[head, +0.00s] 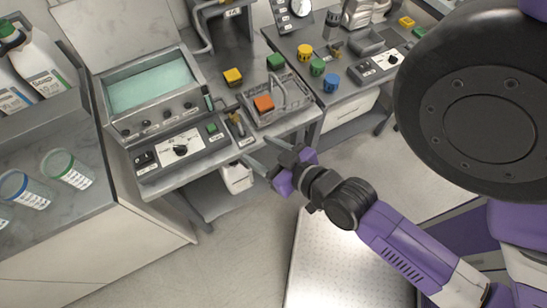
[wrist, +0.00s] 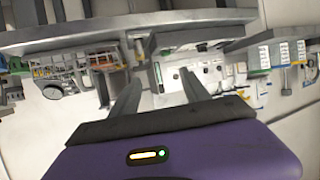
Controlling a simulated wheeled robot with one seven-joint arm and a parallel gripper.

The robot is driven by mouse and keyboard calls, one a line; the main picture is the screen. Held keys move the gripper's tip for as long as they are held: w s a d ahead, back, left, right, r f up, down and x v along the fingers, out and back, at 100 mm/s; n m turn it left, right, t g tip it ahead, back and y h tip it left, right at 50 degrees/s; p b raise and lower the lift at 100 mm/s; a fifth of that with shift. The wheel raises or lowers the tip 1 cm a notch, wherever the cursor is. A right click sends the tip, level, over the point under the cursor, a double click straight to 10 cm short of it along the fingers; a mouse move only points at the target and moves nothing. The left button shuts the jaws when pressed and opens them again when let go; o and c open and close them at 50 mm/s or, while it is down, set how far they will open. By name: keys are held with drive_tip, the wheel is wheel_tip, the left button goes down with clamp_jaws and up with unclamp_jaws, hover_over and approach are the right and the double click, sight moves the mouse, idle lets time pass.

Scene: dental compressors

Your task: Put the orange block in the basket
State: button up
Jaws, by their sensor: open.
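The orange block (head: 264,103) is in the head view, within the outline of the wire basket (head: 296,103), at its front left part. It looks to be inside the basket, and nothing grips it. The basket stands on the grey bench and has a raised handle. My gripper (head: 257,150) is open and empty, in front of the bench edge and below the basket in the picture. In the wrist view, my two fingers (wrist: 128,95) are spread with nothing between them.
A control panel (head: 181,149) is on the left. Yellow, green and blue round pieces (head: 331,83) stand on the right bench.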

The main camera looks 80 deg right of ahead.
drive_tip(key=s+a+r+n+t+y, duration=0.1)
drive_tip(key=s+a+r+n+y, duration=0.1)
drive_tip(key=a, duration=0.4)
drive_tip(key=s+a+r+n+t+y, duration=0.2)
drive_tip(key=s+a+r+n+y, duration=0.1)
drive_tip(key=a+r+n+y, duration=0.1)
drive_tip(key=a+r+y, duration=0.1)
drive_tip(key=a+r, duration=0.1)
drive_tip(key=a, duration=0.1)
drive_tip(key=shift+s+a, duration=0.15)
drive_tip(key=shift+s, duration=0.05)
